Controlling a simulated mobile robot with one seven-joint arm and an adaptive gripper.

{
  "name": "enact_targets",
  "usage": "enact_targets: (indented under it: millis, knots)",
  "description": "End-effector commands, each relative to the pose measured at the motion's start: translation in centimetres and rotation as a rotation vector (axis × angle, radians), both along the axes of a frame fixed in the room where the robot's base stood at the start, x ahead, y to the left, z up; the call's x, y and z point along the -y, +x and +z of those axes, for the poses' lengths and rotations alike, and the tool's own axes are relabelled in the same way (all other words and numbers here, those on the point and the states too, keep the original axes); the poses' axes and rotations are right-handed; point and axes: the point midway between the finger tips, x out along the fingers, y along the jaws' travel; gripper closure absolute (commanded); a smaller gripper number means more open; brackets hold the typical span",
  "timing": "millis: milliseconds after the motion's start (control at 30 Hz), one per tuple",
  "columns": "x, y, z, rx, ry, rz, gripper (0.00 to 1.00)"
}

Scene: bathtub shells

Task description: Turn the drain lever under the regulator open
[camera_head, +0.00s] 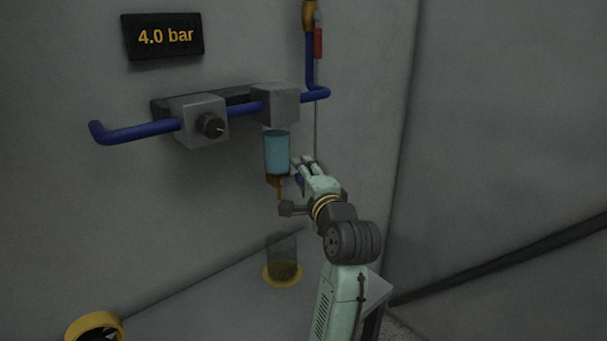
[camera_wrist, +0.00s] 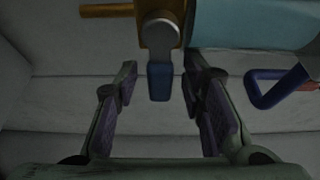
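The drain lever (camera_wrist: 160,80), a grey metal arm with a blue grip, hangs from a brass drain fitting (camera_wrist: 182,12) in the wrist view. In the head view the brass drain (camera_head: 275,181) sits below a light-blue bowl (camera_head: 277,152) under a grey block (camera_head: 276,104). The regulator (camera_head: 199,121) with its black knob is to the left on the same blue pipe. My gripper (camera_wrist: 160,84) is open, with one finger on each side of the blue grip and gaps showing on both sides. In the head view my gripper (camera_head: 304,164) is right of the drain, and the lever is mostly hidden.
A clear cup (camera_head: 282,248) with a yellow base stands below the drain. A display (camera_head: 164,36) reads 4.0 bar. A red-handled valve (camera_head: 318,43) is on the upper pipe. A yellow ring-shaped object (camera_head: 95,326) is at lower left. The wall is close behind the pipework.

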Motion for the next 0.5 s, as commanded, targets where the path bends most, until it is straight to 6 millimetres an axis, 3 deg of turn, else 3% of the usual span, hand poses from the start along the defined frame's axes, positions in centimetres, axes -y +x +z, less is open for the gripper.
enact_targets:
  millis: [67, 500]
  knots:
    - [-0.01, -0.02, 0.00, 0.000, 0.000, 0.000, 0.63]
    - [0.01, -0.04, 0.00, 0.000, 0.000, 0.000, 0.93]
